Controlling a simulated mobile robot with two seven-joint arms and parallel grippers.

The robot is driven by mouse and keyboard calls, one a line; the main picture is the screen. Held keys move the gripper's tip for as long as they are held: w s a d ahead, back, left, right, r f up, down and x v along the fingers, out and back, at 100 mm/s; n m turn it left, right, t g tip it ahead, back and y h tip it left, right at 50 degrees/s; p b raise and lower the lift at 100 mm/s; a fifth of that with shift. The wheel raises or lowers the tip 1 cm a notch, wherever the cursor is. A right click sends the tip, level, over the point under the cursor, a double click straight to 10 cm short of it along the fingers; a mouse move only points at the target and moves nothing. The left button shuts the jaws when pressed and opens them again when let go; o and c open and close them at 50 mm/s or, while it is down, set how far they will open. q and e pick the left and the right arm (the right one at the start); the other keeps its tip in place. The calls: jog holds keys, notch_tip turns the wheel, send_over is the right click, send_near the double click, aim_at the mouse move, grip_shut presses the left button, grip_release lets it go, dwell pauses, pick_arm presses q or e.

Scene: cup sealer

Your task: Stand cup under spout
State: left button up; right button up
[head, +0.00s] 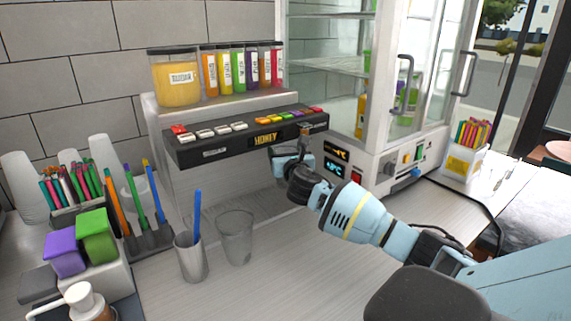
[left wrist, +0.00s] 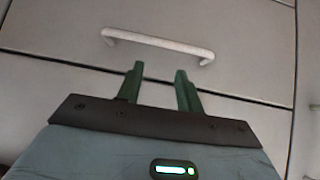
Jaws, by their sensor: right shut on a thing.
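The black dispenser bar (head: 240,138) with colored buttons and a HONEY display sits on a grey housing against the wall. My right gripper (head: 285,158) is at the bar's right end, just below its front edge. It is shut on a pale, see-through thing that looks like a clear cup (head: 280,173), mostly hidden by the fingers. The spout itself is hard to make out. An empty clear cup (head: 235,238) stands upright on the counter. My left gripper (left wrist: 159,70) is open and empty in front of a grey drawer.
A straw holder (head: 150,240) and green and purple boxes (head: 82,240) are at left. A glass-doored cabinet (head: 370,150) stands at right.

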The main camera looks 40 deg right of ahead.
pick_arm(q)
jog(key=shift+s+f, duration=0.25)
jog(key=shift+f, duration=0.05)
pick_arm(e)
jog(key=shift+f, duration=1.8)
jog(key=shift+f, duration=0.2)
jog(key=o, duration=1.2)
jog(key=shift+c, duration=0.2)
pick_arm(q)
jog(key=shift+f, duration=0.1)
pick_arm(e)
jog(key=shift+r, duration=0.15)
jog(key=shift+s+r, duration=0.1)
jog(key=shift+r, duration=0.05)
jog(key=shift+s+a, duration=0.25)
jog(key=shift+s, duration=0.05)
pick_arm(q)
jog(key=shift+w+a+r+p, duration=0.1)
jog(key=shift+w+r+p, duration=0.3)
jog(key=shift+w+r, duration=0.45)
pick_arm(e)
jog(key=v, duration=1.1)
